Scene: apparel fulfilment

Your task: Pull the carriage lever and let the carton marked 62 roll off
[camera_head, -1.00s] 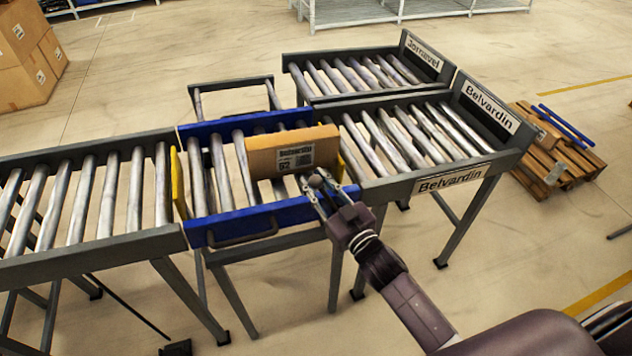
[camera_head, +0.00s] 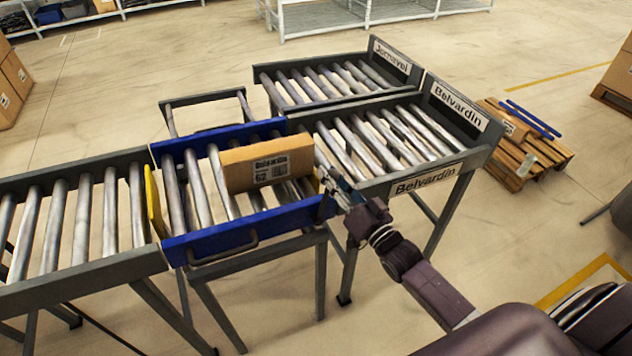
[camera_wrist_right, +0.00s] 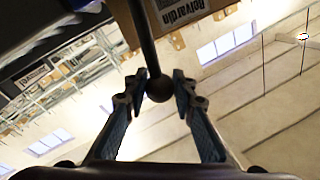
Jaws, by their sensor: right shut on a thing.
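The carton marked 62 (camera_head: 268,165) is a brown box with a white printed label. It stands on the rollers of the blue-sided carriage (camera_head: 235,232), near the carriage's right end. My right gripper (camera_head: 328,178) is at the carriage's front right corner, just right of the carton. In the right wrist view its fingers close around the round dark knob of the carriage lever (camera_wrist_right: 159,88). The lever's rod runs up from the knob in that view. My left gripper is out of view.
A roller lane signed Belvardin (camera_head: 425,180) adjoins the carriage on the right, its rollers empty. The Jornevel lane (camera_head: 398,60) lies behind it. A feed conveyor (camera_head: 85,272) joins on the left, with a yellow plate (camera_head: 152,200) between. A wooden pallet (camera_head: 520,150) stands far right.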

